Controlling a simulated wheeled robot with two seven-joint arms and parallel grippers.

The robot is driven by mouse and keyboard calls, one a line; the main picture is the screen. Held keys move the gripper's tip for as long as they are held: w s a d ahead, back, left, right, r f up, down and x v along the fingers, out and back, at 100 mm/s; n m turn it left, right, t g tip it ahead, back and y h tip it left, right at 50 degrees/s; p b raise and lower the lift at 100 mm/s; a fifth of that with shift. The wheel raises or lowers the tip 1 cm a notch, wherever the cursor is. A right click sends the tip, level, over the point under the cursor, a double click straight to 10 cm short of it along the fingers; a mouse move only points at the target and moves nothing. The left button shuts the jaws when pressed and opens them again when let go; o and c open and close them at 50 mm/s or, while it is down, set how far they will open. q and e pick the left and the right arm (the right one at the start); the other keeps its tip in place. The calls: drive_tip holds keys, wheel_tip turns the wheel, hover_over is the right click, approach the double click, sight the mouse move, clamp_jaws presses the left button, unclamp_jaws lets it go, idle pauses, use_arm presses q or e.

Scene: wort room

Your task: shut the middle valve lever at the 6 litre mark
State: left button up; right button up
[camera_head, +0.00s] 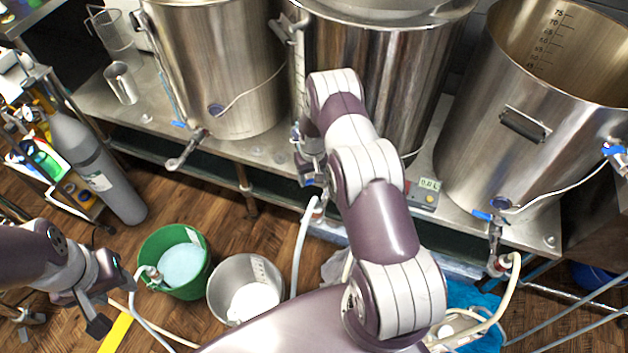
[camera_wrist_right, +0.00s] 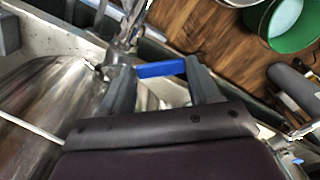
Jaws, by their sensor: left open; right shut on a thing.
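The middle kettle (camera_head: 395,95) stands on the steel bench, partly hidden by my right arm. My right gripper (camera_head: 312,165) is at its valve, low on the kettle's front left. In the right wrist view the blue valve lever (camera_wrist_right: 160,70) lies across between the fingers of my right gripper (camera_wrist_right: 163,83), which is shut on it. A small meter (camera_head: 428,184) with a green display sits on the bench right of my arm; it seems to read 0.0 L. My left gripper (camera_head: 112,303) is open and empty at the lower left, beside the green bucket.
Left and right kettles (camera_head: 225,70) (camera_head: 545,120) have their own valves. A green bucket (camera_head: 197,285) and a steel pot (camera_head: 225,290) with pale contents stand on the floor. A hose (camera_head: 302,245) hangs below the middle valve. A grey cylinder (camera_head: 95,165) stands at left.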

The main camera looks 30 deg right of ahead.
drive_tip(key=o, duration=1.5)
drive_tip(key=shift+r, duration=0.15)
wheel_tip(320, 180, up, 12)
drive_tip(key=shift+r+b, duration=0.25)
drive_tip(key=shift+b, duration=0.05)
